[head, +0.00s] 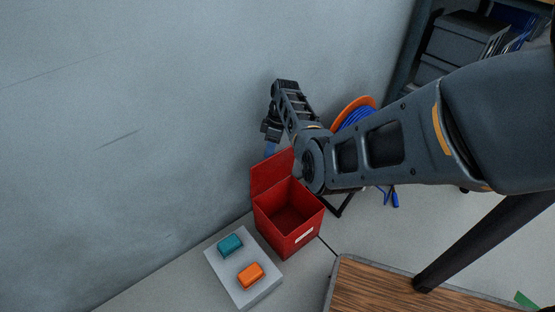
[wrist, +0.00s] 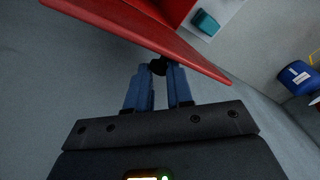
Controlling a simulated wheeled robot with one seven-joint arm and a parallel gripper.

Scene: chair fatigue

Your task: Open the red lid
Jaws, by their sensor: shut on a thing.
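The red box (head: 297,238) stands on the floor by the wall, with a white label on its front. Its red lid (head: 268,174) stands up at the back, towards the wall, and the empty-looking inside shows. My gripper (head: 271,148) is behind the upper edge of the lid; my arm hides part of that area. In the wrist view the lid (wrist: 125,28) crosses the top. There the blue fingers of my gripper (wrist: 159,73) are shut on a small black knob (wrist: 158,67) on the lid.
A wooden table (head: 375,290) is at the front right. An orange reel (head: 352,108) with blue cable and a shelf (head: 460,45) stand behind.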

